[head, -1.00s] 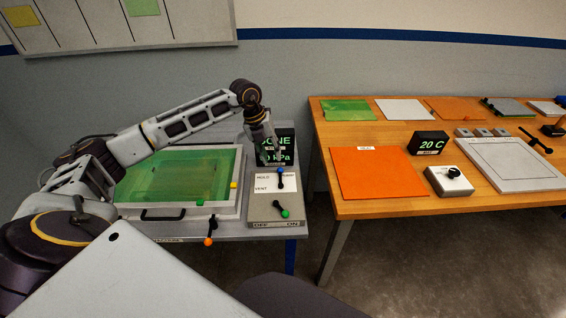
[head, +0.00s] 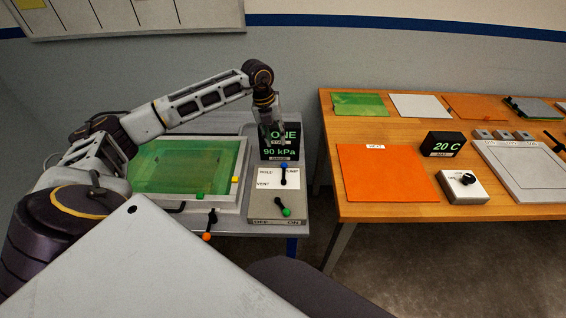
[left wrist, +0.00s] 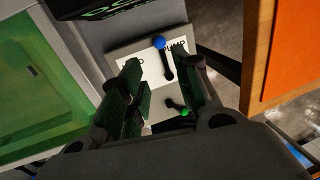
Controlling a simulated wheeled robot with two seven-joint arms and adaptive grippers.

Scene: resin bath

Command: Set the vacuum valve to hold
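The vacuum valve is a black lever with a blue knob (head: 283,166) on the grey control panel (head: 262,210). Its label plate reads HOLD on the left, PUMP on the right and VENT below left. The lever points up the panel, its knob between HOLD and PUMP. In the left wrist view the blue knob (left wrist: 159,42) is beyond the fingers, near the PUMP label. My left gripper (head: 275,128) is above the panel's back end, in front of the display. Its fingers (left wrist: 163,68) are apart and empty, not touching the lever. My right gripper is out of view.
A black display (head: 280,143) reading DONE and 90 kPa stands behind the valve. A green-knobbed lever (head: 286,211) is nearer the front. The green-covered tray (head: 185,165) lies left, with an orange-knobbed lever (head: 207,236). A wooden table (head: 400,211) stands right, across a gap.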

